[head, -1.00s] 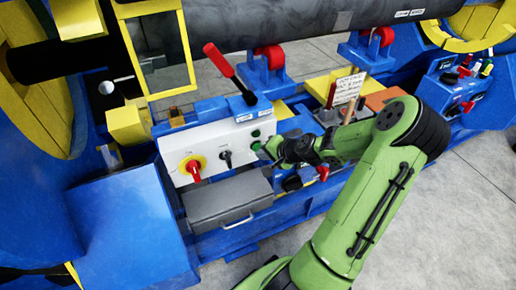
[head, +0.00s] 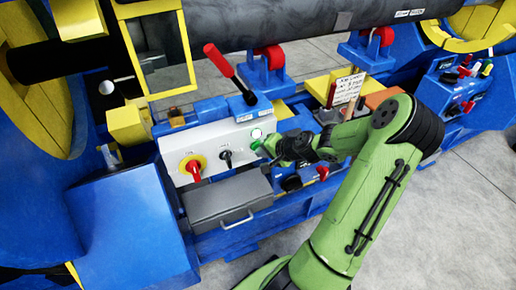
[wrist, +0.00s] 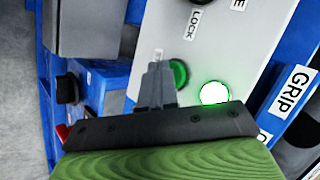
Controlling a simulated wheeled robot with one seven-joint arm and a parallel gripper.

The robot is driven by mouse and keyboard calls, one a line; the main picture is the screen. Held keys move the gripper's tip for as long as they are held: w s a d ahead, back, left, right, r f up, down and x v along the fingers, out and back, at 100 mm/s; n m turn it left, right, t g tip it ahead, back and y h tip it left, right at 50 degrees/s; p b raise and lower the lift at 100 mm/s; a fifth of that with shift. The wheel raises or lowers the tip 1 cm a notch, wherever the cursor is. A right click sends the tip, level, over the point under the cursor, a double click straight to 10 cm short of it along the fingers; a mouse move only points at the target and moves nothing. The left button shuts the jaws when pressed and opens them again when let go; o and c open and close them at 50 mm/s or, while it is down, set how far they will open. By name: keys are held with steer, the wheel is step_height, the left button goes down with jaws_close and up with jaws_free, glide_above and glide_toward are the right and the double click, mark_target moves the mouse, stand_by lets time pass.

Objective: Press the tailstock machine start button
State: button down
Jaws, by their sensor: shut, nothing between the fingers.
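A white control panel (head: 212,150) carries a green button (head: 256,145) near its right end, which also shows in the wrist view (wrist: 180,73). Beside it is a round lamp or button (head: 256,133), glowing white with a green rim; it shows clearly in the wrist view (wrist: 214,93). I cannot read a start label on either. My gripper (head: 264,151) is shut and empty, its tips at the green button. In the wrist view the fingers (wrist: 159,68) partly cover that button's edge. Whether they touch it I cannot tell.
A red-and-yellow rotary switch (head: 192,167) and a black knob (head: 225,156) sit left on the panel. A grey box (head: 228,198) juts out below. A red-handled lever (head: 220,61) rises above. Another blue control box (head: 455,85) stands far right.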

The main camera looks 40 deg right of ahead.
steer(key=shift+s+a, duration=0.2)
steer(key=shift+s, duration=0.6)
steer(key=s, duration=0.1)
steer(key=s+a, duration=0.1)
steer(key=s, duration=0.3)
steer(key=shift+a, duration=0.25)
steer(key=shift+w, duration=0.1)
stand_by(0.4)
